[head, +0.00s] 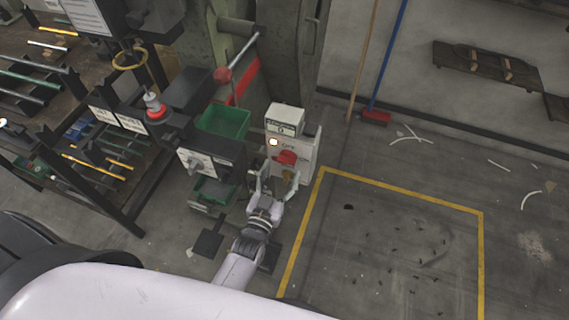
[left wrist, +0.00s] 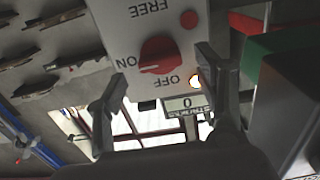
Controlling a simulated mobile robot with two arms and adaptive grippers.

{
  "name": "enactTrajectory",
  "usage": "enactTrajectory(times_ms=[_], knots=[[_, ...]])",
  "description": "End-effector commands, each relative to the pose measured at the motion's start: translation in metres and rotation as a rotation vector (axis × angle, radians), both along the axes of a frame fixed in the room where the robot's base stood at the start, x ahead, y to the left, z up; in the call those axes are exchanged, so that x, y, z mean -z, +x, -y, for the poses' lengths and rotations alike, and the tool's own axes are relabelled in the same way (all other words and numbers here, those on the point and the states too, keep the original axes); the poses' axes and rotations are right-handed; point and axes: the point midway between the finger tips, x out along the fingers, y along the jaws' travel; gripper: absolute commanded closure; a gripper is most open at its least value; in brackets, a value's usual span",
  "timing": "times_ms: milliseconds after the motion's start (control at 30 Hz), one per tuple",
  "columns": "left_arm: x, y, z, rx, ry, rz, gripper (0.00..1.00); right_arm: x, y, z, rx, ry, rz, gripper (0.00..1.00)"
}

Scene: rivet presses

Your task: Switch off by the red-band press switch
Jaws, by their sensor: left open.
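The white switch box (head: 301,152) stands beside the press with the red band (head: 243,82). It carries a red rotary knob (head: 287,157), a lit lamp (head: 273,142) and a counter on top (head: 283,128). In the left wrist view the box is upside down. The red knob (left wrist: 158,55) sits between the words ON and OFF and seems turned toward ON; the counter (left wrist: 186,104) reads 0. My left gripper (head: 275,177) is open just in front of the box. Its fingers (left wrist: 162,78) are spread around the knob's position, apart from it. My right gripper is not in view.
A grey control box (head: 211,163) and a green bin (head: 223,121) stand left of the switch box. A rack with rods (head: 92,165) is further left. A blue-handled broom (head: 388,60) leans on the wall.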

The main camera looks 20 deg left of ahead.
Motion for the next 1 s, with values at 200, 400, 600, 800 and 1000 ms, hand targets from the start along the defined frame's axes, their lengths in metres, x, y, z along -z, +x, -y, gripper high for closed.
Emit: enactTrajectory(times_ms=[200,400,600,800,1000], knots=[[0.0,0.028,0.001,-0.001,0.0,0.001,0.37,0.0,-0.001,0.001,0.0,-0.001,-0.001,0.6],[0.0,0.034,0.001,0.0,0.0,-0.001,0.37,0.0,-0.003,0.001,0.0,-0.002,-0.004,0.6],[0.0,0.034,0.001,0.0,0.0,-0.001,0.37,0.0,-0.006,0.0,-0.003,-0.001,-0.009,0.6],[0.0,0.034,0.001,0.0,0.0,0.0,0.51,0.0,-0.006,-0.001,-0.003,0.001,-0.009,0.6],[0.0,0.034,0.001,0.0,0.0,0.0,0.64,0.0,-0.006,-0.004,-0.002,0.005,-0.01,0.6]])
